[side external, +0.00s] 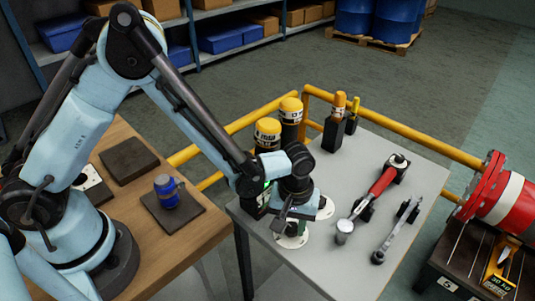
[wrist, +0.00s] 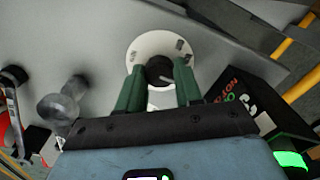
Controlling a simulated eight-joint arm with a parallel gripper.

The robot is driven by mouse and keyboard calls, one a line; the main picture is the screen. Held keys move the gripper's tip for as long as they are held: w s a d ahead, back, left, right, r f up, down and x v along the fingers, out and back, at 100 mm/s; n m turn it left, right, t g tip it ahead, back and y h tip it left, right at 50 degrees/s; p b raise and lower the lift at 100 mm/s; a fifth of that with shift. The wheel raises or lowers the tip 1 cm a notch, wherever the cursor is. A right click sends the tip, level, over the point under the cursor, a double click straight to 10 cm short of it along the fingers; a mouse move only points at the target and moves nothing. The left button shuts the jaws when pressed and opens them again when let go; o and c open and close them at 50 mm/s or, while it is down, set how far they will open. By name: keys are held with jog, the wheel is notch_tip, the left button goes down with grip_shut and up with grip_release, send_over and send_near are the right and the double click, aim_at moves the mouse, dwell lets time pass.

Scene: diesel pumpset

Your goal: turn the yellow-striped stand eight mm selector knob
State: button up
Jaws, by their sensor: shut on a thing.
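A dark round selector knob (wrist: 159,68) with a light pointer line sits on a white round plate (wrist: 145,46) in the wrist view. My gripper (wrist: 160,88) has its green fingers on either side of this knob and is shut on it. In the side view my gripper (side external: 284,221) points down at the left front of the grey table, over a white round plate (side external: 291,241). The arm hides the knob there. A second white round plate (side external: 326,208) shows just behind. No yellow stripe is visible at the held knob.
A black box (wrist: 245,102) with a green light stands close right of the fingers in the wrist view. Yellow-capped black posts (side external: 290,115) stand behind, near a yellow rail (side external: 425,143).

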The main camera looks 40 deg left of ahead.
aim_at(291, 227)
jog(key=m, duration=1.2)
jog(key=shift+m, duration=0.4)
dwell(0.3)
jog(key=o, duration=1)
jog(key=shift+o, duration=0.2)
jog(key=shift+r, duration=0.15)
notch_tip(291, 227, up, 12)
